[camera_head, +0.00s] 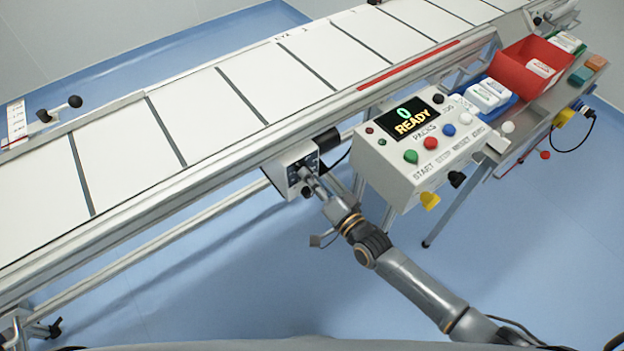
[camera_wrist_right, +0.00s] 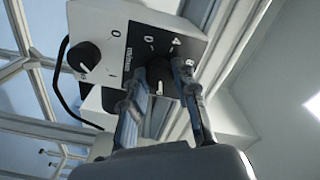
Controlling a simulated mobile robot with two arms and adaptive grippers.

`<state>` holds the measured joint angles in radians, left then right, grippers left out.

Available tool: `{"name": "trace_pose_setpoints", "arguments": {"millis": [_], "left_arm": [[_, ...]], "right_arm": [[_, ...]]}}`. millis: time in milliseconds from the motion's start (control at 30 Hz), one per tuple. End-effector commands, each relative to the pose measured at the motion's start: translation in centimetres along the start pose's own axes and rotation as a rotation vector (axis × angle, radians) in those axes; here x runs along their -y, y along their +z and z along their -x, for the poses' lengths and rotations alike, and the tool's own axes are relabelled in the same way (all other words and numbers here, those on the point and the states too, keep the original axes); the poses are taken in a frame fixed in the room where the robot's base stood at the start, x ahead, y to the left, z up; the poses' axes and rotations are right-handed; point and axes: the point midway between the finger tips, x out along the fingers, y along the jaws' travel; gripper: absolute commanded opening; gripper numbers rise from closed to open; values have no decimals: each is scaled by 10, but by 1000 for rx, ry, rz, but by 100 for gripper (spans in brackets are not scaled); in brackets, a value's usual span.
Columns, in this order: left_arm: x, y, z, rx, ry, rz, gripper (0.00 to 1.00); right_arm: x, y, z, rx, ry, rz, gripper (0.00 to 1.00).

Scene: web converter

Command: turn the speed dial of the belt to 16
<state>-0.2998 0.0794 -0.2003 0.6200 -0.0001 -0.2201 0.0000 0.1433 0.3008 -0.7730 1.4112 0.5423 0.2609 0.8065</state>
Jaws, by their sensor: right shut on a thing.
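The belt's small control box (camera_head: 286,165) hangs under the near side rail of the conveyor, and it fills the upper middle of the right wrist view (camera_wrist_right: 140,22). My right gripper (camera_head: 305,174) is at the front of this box. In the right wrist view its fingers (camera_wrist_right: 160,80) are on either side of a black dial (camera_wrist_right: 157,72), shut on it. The dial is partly hidden by the fingers, and its setting cannot be read. A second black knob (camera_wrist_right: 84,55) with a white line sits left of it, with O and I marks. My left gripper is not in view.
The conveyor belt (camera_head: 260,90) has empty white sections. A panel (camera_head: 420,150) right of the box shows 0 READY, with coloured buttons below. A red bin (camera_head: 522,72) and white packs (camera_head: 487,95) stand at the right. Thin legs stand under the panel.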

Motion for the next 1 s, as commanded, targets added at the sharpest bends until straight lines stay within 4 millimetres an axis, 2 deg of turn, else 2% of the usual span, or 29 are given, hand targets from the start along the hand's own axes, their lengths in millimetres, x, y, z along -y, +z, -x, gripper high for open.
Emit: {"name": "trace_pose_setpoints", "arguments": {"millis": [567,600,700,1000], "left_arm": [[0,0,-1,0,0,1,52],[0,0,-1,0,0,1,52],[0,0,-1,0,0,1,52],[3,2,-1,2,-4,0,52]], "right_arm": [[-2,2,1,5,5,-32,0],[-2,2,1,5,5,-32,35],[-2,2,1,4,4,-32,52],[-1,1,2,1,2,-32,52]]}}
